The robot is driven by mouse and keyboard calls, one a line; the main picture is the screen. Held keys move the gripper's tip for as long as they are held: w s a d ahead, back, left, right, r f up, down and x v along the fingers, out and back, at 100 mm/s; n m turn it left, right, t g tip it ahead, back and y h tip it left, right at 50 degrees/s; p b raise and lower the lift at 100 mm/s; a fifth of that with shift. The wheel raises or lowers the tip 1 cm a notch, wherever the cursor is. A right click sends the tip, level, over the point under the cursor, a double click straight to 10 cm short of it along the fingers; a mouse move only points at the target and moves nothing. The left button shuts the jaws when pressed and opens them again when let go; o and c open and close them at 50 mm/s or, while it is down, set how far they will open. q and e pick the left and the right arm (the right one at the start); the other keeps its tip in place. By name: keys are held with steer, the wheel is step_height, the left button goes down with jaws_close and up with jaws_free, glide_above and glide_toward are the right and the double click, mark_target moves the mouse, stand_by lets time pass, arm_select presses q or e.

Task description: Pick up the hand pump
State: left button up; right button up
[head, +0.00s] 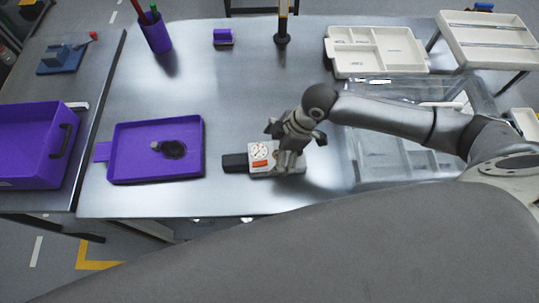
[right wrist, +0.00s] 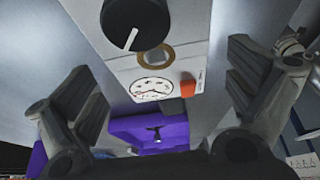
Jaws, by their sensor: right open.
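The hand pump (head: 262,158) lies on the metal table near its front edge. It has a pale body with a round white gauge, a red-orange label and a black part at its left end. My right gripper (head: 291,150) is over the right end of the pump and hides part of it. In the right wrist view the pump (right wrist: 155,60) shows between two spread fingers, with a black knob, a brass ring and the gauge. The right gripper is open; contact with the pump cannot be told. My left gripper is not in view.
A purple bin (head: 30,150) is at far left. A purple pen cup (head: 156,36) and white divided trays (head: 375,40) are at the back. A clear tray lies under my right arm.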

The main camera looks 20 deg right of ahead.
mark_target(271, 155)
steer(key=shift+p+x, duration=0.4)
steer(key=shift+x, duration=1.4)
steer(key=shift+a, duration=0.15)
steer(key=shift+c, duration=0.3)
steer(key=shift+r, duration=0.1)
steer(key=c, duration=1.2)
